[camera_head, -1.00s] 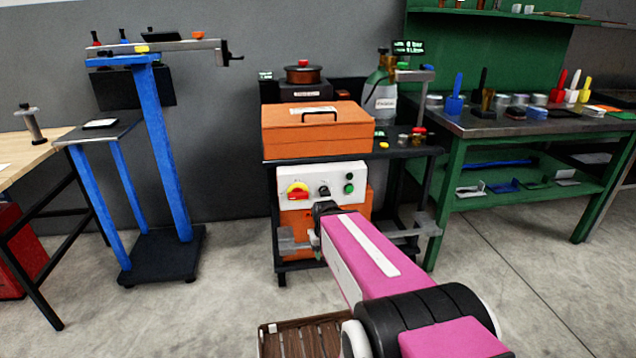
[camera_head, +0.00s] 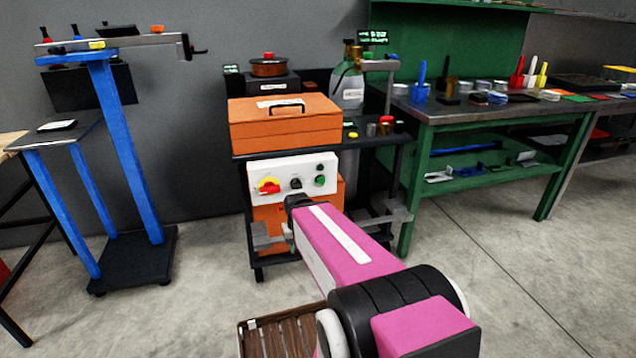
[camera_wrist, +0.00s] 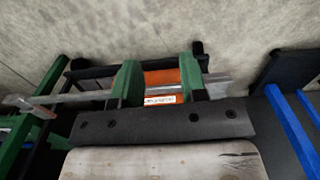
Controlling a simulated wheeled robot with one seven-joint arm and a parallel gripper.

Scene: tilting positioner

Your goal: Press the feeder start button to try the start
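The white control panel (camera_head: 292,174) is on the front of the cart, below the orange toolbox. It carries a red and yellow rotary switch (camera_head: 269,186), a black knob (camera_head: 296,184) and two round buttons at the right. The lower one is a green button (camera_head: 320,181); which is the feeder start is not readable. My pink arm reaches toward the cart, its far end just below the panel, hiding my gripper in the head view. In the wrist view, my gripper (camera_wrist: 160,74) has its green fingers apart, with nothing held. Orange housing (camera_wrist: 162,88) shows beyond the gap.
The orange toolbox (camera_head: 285,124) sits on the black cart (camera_head: 365,142), with a gas bottle (camera_head: 348,86) behind. A grey bar (camera_head: 372,222) sticks out below the panel. A blue stand (camera_head: 124,150) is left, a green workbench (camera_head: 480,125) right. A brown slatted pallet (camera_head: 280,333) lies in front.

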